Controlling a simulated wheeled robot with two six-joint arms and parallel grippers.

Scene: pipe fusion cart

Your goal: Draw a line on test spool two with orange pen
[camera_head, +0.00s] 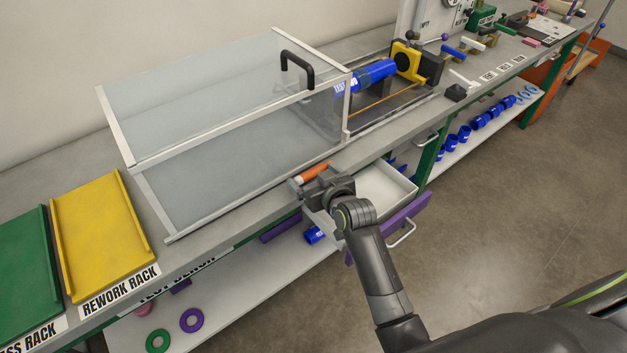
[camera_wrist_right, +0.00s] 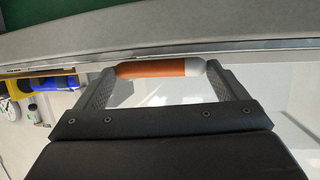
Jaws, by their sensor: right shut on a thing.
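My right gripper (camera_head: 307,182) is shut on the orange pen (camera_head: 315,171) at the front edge of the bench, above an open white drawer. In the right wrist view the orange pen (camera_wrist_right: 160,69), with its pale end, lies across between the two fingertips of the right gripper (camera_wrist_right: 160,75). My left gripper is not in view.
The clear-panelled box (camera_head: 215,105) with a black handle (camera_head: 298,66) fills the bench's middle. The open drawer (camera_head: 385,190) juts out in front. A yellow rework rack (camera_head: 103,235) and a green rack (camera_head: 28,270) lie at left. Several blue pipe pieces (camera_head: 464,133) sit on the lower shelf.

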